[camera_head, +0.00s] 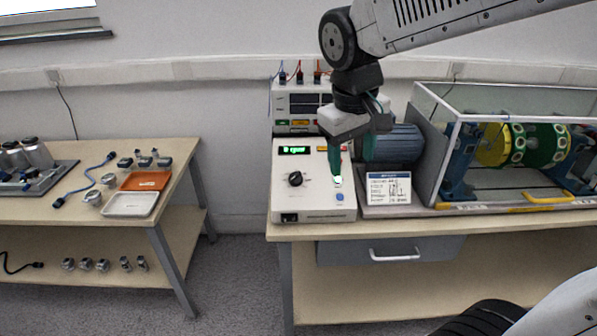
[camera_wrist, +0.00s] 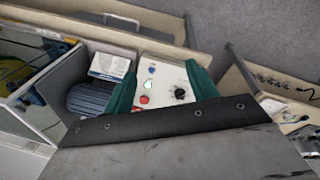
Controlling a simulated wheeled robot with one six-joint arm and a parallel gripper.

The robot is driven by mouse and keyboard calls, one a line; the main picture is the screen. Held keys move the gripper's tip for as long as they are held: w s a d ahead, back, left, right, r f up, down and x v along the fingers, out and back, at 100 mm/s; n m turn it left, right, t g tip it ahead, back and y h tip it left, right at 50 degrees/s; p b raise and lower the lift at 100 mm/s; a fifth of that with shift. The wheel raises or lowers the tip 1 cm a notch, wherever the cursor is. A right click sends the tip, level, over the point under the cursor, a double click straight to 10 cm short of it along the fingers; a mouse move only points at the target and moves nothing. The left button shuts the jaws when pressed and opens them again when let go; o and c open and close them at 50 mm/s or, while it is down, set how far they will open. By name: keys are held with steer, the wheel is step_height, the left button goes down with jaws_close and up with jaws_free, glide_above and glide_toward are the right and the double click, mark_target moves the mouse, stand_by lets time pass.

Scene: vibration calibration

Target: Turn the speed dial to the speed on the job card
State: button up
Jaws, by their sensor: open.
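The speed dial (camera_head: 295,179) is a black round knob on the white control box (camera_head: 315,205); it also shows in the wrist view (camera_wrist: 180,94), near the right finger. A green-lit display (camera_head: 294,150) sits above it, its digits too small to read. The job card (camera_head: 388,188) is a white card with a blue header right of the box, also in the wrist view (camera_wrist: 108,66); its print is not legible. My gripper (camera_head: 336,183) has green fingers, is open and empty, and is over the right side of the box, right of the dial, near a lit green button (camera_wrist: 148,85).
A grey-blue motor (camera_head: 392,146) and a clear-walled rig (camera_head: 440,150) stand to the right. An instrument with cables (camera_head: 300,100) stands behind. A gap separates the left table (camera_head: 180,165).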

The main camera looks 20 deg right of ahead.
steer(key=w+a+f+n+h, duration=0.1)
steer(key=w+f, duration=0.1)
steer(key=w, duration=0.5)
steer(key=w+a+f+n, duration=0.1)
steer(key=w+a+f, duration=0.15)
steer(key=w, duration=0.35)
steer(key=n, duration=0.1)
glide_toward(295, 174)
steer(key=shift+h, duration=0.3)
steer(key=x, duration=0.8)
steer(key=shift+a+f, duration=0.2)
steer(key=shift+a, duration=0.1)
steer(key=shift+d+f, duration=0.1)
steer(key=shift+f, duration=0.25)
steer(key=c, duration=1)
